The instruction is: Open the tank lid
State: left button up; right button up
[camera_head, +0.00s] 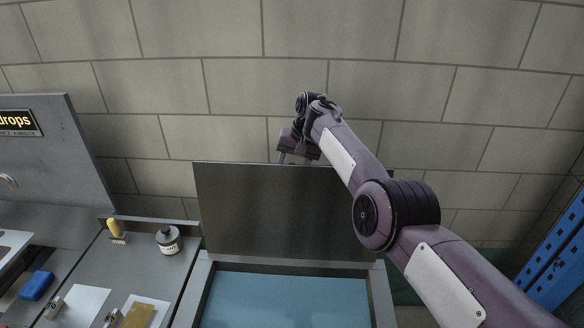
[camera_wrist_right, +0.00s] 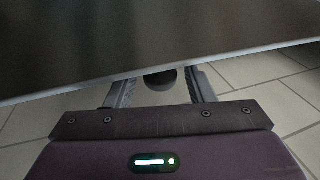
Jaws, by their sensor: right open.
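The tank lid (camera_head: 290,215) is a dark grey panel standing raised, close to upright, at the back of the tank (camera_head: 200,290). The tank's top is uncovered, and blue liquid (camera_head: 285,300) shows inside. My right gripper (camera_head: 295,158) is at the lid's top edge, its fingertips partly hidden behind it. In the right wrist view the lid (camera_wrist_right: 140,40) fills the upper part, and its edge crosses over the fingertips. The right fingers (camera_wrist_right: 162,88) are apart, with a dark rounded knob (camera_wrist_right: 160,79) visible between them; I cannot tell whether they touch it. My left gripper is not in view.
A counter on the left holds a labelled bottle (camera_head: 169,240), a yellow-topped item (camera_head: 115,230) and a blue block (camera_head: 37,285). A blue rack (camera_head: 560,250) stands at the right. A block wall (camera_head: 330,50) rises behind the lid.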

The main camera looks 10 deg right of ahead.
jog(key=shift+d+r, duration=0.1)
jog(key=shift+r, duration=0.4)
jog(key=b+v, duration=0.1)
jog(key=v, duration=0.5)
jog(key=shift+b, duration=0.4)
jog(key=shift+s, duration=0.15)
